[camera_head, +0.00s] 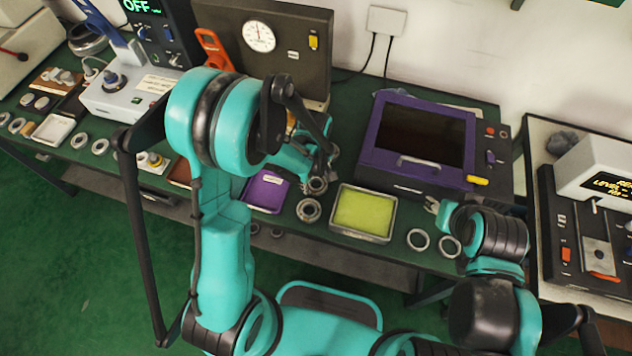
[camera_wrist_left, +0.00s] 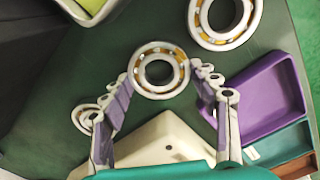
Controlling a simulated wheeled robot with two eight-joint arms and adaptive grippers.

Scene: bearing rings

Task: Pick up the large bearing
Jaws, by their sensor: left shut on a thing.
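In the left wrist view, a ball bearing (camera_wrist_left: 160,90) with a pale metal ring and orange cage sits between the fingertips of my left gripper (camera_wrist_left: 163,72), which is shut on it. A bigger-looking bearing (camera_wrist_left: 225,40) lies just beyond, partly cut off by the top edge, and a smaller one (camera_wrist_left: 80,116) is partly hidden behind the left finger. In the head view, my left gripper (camera_head: 318,172) is over the bench with the held bearing (camera_head: 317,186) at its tips. Another bearing (camera_head: 308,210) lies just in front of it. My right gripper (camera_head: 433,206) is small in view.
A purple tray (camera_head: 267,190) lies left of the bearings and a yellow-green lined tray (camera_head: 363,238) right of them. Two plain rings (camera_head: 418,240) lie near the bench's front edge. A purple-framed machine (camera_head: 372,157) stands behind. Several small parts lie on the left.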

